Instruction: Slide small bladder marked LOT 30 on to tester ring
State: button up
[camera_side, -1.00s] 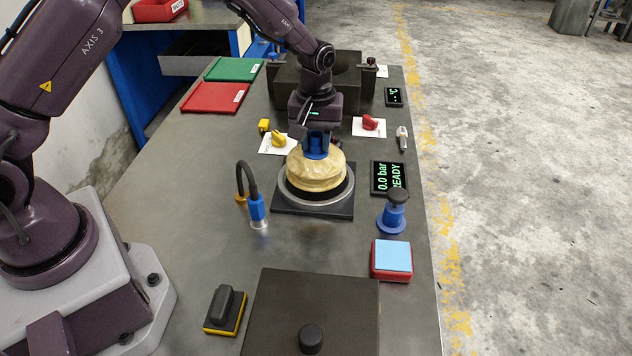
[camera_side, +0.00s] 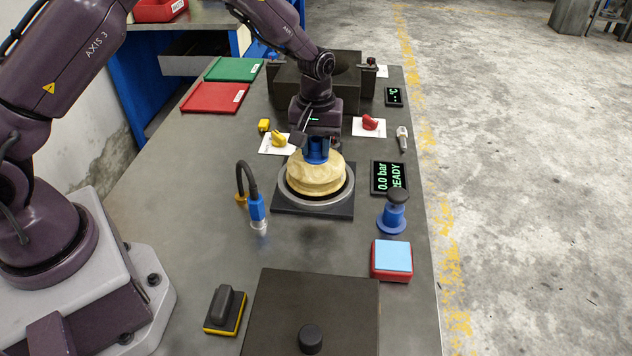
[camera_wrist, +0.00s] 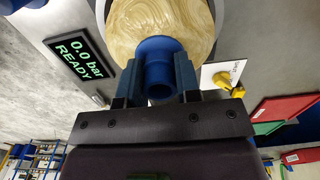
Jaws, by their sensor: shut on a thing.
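The bladder (camera_side: 316,180) is a tan, rounded body with a blue neck; in the wrist view its pale, grained top (camera_wrist: 160,20) fills the upper middle. No LOT 30 mark is legible. My gripper (camera_side: 317,150) is shut on the blue neck, which also shows between the two fingers (camera_wrist: 158,80) in the wrist view. The tester ring (camera_side: 349,190) is a silver ring on a dark square plate. The bladder is upright and sits low within the ring's outline; its underside is hidden, so I cannot tell if it is seated.
A display (camera_side: 388,178) reads 0.0 bar READY. Left of the ring stands a black hose with a blue connector (camera_side: 256,208). A blue stand with a black knob (camera_side: 393,215) is at right. A yellow knob (camera_side: 278,139) and red knob (camera_side: 370,123) sit behind.

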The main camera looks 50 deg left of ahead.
jog(key=shift+f, duration=1.2)
dwell(0.5)
jog(key=o, duration=1.1)
jog(key=shift+m, duration=0.8)
jog(key=r, duration=0.4)
jog(key=s+r, duration=0.1)
jog(key=r, duration=0.7)
jog(key=shift+s, duration=0.2)
jog(key=s+r+m+t, duration=0.2)
jog(key=s+r, duration=0.3)
jog(key=s, duration=0.3)
jog(key=s+d+r+m+t, duration=0.1)
jog(key=s+r+m, duration=0.2)
jog(key=s, duration=0.6)
jog(key=s+r+m+t, duration=0.2)
jog(key=s+r, duration=0.6)
jog(key=shift+s+d+t, duration=0.15)
jog(key=shift+d+t, duration=0.15)
jog(key=shift+d, duration=0.1)
